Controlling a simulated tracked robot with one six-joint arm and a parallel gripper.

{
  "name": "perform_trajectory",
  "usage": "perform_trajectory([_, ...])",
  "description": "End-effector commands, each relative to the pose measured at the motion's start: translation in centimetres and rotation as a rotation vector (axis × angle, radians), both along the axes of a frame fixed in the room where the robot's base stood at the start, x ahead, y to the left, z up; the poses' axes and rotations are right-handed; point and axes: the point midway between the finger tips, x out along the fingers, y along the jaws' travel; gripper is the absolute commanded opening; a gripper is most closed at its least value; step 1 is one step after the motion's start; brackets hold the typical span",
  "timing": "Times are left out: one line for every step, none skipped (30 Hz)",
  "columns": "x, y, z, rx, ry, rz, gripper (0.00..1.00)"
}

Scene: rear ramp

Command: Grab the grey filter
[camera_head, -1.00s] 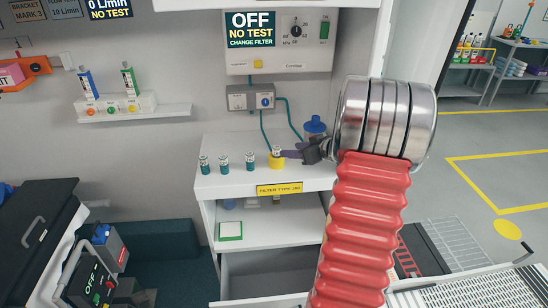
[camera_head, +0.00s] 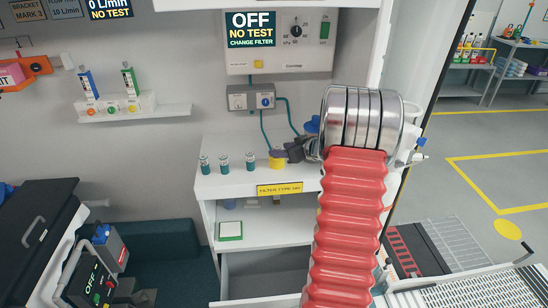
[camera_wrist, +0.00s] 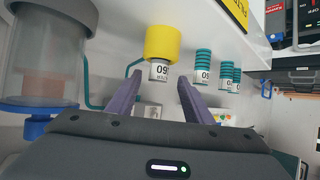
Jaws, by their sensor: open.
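No plainly grey filter stands out. A small cartridge with a yellow base and a pale grey-white end (camera_wrist: 159,71) stands on the white bench; its yellow part also shows in the head view (camera_head: 276,164). My gripper (camera_wrist: 159,84) is open and empty, its purple-grey fingers spread left and right with the yellow-based cartridge in line between them, at or just beyond the tips. I cannot tell whether they touch it. In the head view my gripper (camera_head: 279,154) covers the cartridge's top. Several teal-based cartridges (camera_head: 250,162) stand in a row to the left.
A grey clear-walled canister with a blue cap (camera_wrist: 25,128) stands close beside my gripper; its blue cap shows behind it in the head view (camera_head: 313,123). Teal hoses (camera_head: 263,126) hang behind. A wall panel (camera_head: 280,42) reads "OFF NO TEST CHANGE FILTER".

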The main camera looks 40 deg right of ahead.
Motion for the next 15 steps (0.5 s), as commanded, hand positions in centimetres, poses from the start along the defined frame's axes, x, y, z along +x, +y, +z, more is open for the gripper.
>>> perform_trajectory([0.6, 0.0, -0.3, 0.001, 0.001, 0.002, 0.46])
perform_trajectory([0.9, -0.1, -0.5, 0.001, 0.001, 0.002, 0.46])
perform_trajectory([1.4, -0.2, -0.7, 0.000, 0.001, 0.002, 0.46])
perform_trajectory([1.7, -0.2, -0.9, 0.001, 0.001, 0.002, 0.46])
perform_trajectory([2.0, -0.3, -1.0, 0.000, 0.001, 0.002, 0.46])
perform_trajectory([2.5, -0.3, -1.3, 0.000, 0.001, 0.002, 0.46])
perform_trajectory([2.8, -0.3, -1.5, 0.001, 0.001, 0.003, 0.46])
perform_trajectory([3.1, -0.3, -1.6, 0.001, 0.001, 0.003, 0.46])
perform_trajectory([3.4, -0.3, -1.7, 0.000, 0.001, 0.002, 0.46])
perform_trajectory([3.5, -0.3, -1.8, 0.000, 0.000, 0.001, 0.46])
perform_trajectory([3.7, -0.3, -1.9, 0.000, 0.000, 0.001, 0.46])
perform_trajectory([3.7, -0.4, -1.9, 0.000, 0.000, 0.000, 0.46])
perform_trajectory([3.8, -0.4, -1.9, 0.000, 0.000, 0.000, 0.46])
perform_trajectory([3.8, -0.4, -1.9, 0.000, 0.000, -0.001, 0.46])
perform_trajectory([3.8, -0.4, -1.9, 0.000, 0.000, -0.001, 0.46])
